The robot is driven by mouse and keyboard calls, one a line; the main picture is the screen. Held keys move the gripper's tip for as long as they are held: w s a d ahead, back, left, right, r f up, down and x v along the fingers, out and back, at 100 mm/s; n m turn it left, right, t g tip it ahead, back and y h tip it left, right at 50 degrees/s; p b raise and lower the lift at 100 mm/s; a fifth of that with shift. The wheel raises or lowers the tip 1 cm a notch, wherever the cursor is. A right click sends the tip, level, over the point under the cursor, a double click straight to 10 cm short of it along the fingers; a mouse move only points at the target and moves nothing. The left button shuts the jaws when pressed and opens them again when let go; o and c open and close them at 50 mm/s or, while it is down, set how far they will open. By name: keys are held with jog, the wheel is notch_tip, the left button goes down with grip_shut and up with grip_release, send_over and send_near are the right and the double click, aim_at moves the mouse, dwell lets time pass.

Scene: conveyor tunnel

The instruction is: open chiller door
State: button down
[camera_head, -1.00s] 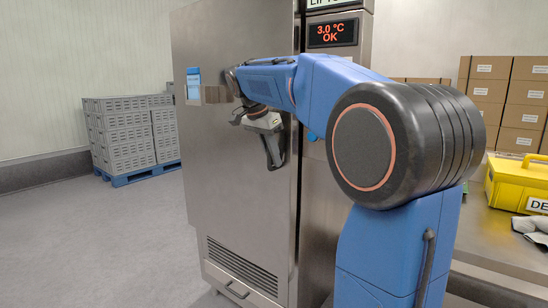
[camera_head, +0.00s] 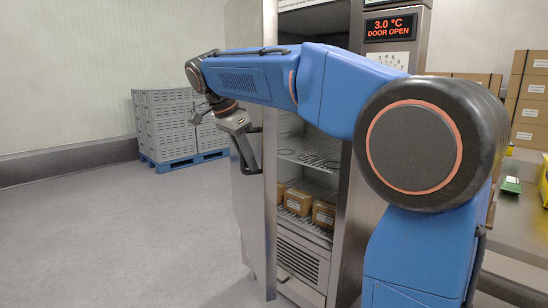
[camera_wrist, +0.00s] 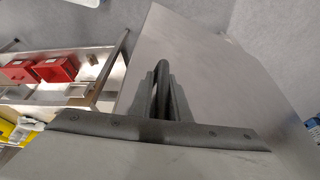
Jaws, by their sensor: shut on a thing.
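The chiller (camera_head: 310,268) is a tall steel cabinet. Its door (camera_head: 268,215) stands open, swung out towards the left, and shows nearly edge-on. My gripper (camera_head: 250,150) is shut on the door handle (camera_head: 254,163) on the door's outer side; my arm reaches across the front of the opening. In the wrist view my gripper (camera_wrist: 162,95) is at the middle against the steel door panel (camera_wrist: 215,70); its fingers hide much of the grip. The display (camera_head: 390,27) reads 3.0 °C and DOOR OPEN.
Wire shelves (camera_head: 305,160) and brown boxes (camera_head: 298,200) show inside the chiller. Grey crates (camera_head: 170,115) stand on a blue pallet at the back left. The floor left of the door is clear. A steel bench (camera_head: 515,225) is at right; red boxes (camera_wrist: 55,68) show in the wrist view.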

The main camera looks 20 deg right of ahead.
jog(key=w+a, duration=0.3)
jog(key=a, duration=0.7)
jog(key=w+a, duration=0.4)
jog(key=a, duration=0.6)
jog(key=shift+a, duration=0.35)
jog(key=shift+r, duration=0.1)
jog(key=c, duration=2)
grip_release()
jog(key=shift+c, duration=0.2)
jog(key=shift+r, duration=0.1)
jog(key=v, duration=0.7)
jog(key=shift+r, duration=0.2)
